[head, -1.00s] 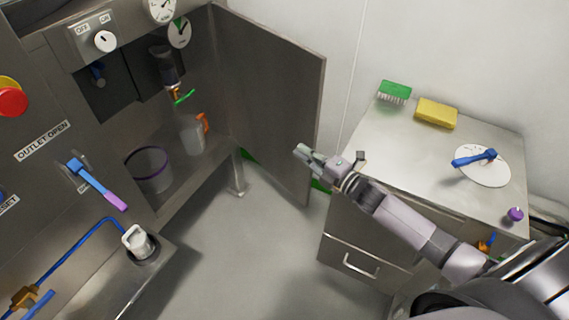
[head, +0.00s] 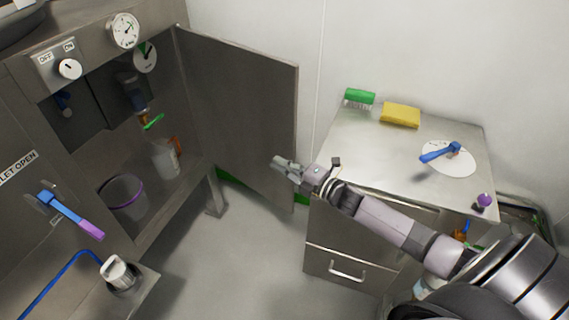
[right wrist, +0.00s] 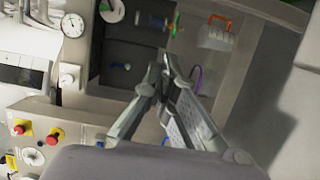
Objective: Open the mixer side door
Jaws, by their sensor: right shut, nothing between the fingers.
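The mixer side door (head: 245,115) is a grey metal panel. It stands wide open, swung out to the right of the mixer cabinet, and the compartment behind it is exposed. My right gripper (head: 277,163) is shut and empty in front of the door's free edge; I cannot tell whether it touches the panel. In the right wrist view the gripper's fingertips (right wrist: 166,62) are together, with the open compartment beyond them. My left gripper is out of view.
Floor between is clear.

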